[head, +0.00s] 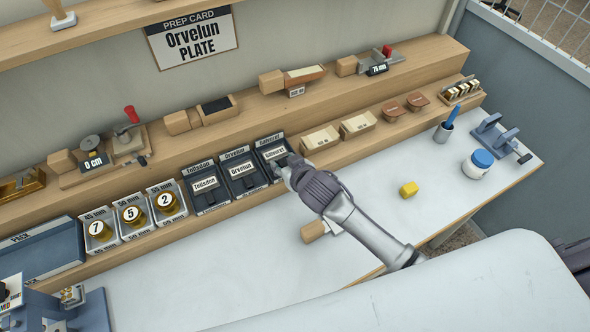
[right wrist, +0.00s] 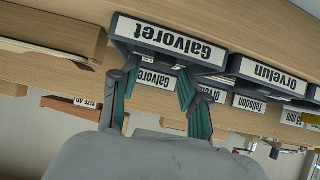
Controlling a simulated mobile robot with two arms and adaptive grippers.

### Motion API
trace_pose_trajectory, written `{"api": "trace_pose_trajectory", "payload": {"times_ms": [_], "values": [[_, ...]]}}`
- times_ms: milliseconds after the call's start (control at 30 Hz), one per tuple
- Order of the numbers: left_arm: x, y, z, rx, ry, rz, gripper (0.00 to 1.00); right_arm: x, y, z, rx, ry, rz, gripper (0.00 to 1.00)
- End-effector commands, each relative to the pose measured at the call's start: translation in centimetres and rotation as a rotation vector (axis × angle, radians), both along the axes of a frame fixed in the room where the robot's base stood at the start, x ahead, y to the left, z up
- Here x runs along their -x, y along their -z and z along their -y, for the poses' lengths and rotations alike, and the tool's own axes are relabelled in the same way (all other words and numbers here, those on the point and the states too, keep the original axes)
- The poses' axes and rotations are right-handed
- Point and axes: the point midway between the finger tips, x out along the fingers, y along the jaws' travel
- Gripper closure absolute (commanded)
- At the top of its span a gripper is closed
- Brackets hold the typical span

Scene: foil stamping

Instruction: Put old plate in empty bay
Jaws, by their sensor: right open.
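Three dark bays stand in a row on the wooden ledge, with headers Tellsdon (head: 197,166), Orvelun (head: 235,152) and Galvoret (head: 269,139). Each bay shows a second white name label inside, matching its header. In the right wrist view, the Galvoret bay (right wrist: 168,36) is upside down, with a smaller Galvoret label (right wrist: 152,79) close by the fingers. My right gripper (head: 289,166) is open at the front right of the Galvoret bay. Its two fingers (right wrist: 157,84) are apart; whether they touch anything is unclear. My left gripper is out of view.
A prep card (head: 192,36) on the wall reads Orvelun plate. Numbered brass pieces in trays (head: 132,214) stand left of the bays. A yellow block (head: 408,189), a white jar with blue lid (head: 477,163) and a blue-grey stand (head: 497,137) are on the white table. A wooden-ended piece (head: 314,231) lies below my arm.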

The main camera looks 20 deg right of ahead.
Motion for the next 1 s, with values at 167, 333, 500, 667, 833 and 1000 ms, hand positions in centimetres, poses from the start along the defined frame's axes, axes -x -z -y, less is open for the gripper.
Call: {"api": "trace_pose_trajectory", "payload": {"times_ms": [167, 333, 500, 667, 833, 1000], "values": [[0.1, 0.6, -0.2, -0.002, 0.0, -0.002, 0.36, 3.3, -1.7, 0.6, -0.003, -0.001, -0.001, 0.55], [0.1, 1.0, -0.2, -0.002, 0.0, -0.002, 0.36, 6.5, -3.8, 1.2, -0.002, -0.001, 0.0, 0.55], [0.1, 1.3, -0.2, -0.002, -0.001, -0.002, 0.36, 8.7, -5.3, 1.7, -0.002, 0.001, 0.0, 0.55], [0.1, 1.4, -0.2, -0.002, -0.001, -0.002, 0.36, 9.7, -6.0, 1.9, -0.001, 0.001, -0.001, 0.55], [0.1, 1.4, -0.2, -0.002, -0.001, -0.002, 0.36, 9.9, -6.2, 1.9, 0.001, 0.001, -0.001, 0.55], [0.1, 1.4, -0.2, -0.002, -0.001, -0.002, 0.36, 9.8, -6.2, 1.9, -0.001, 0.001, -0.001, 0.55]]}}
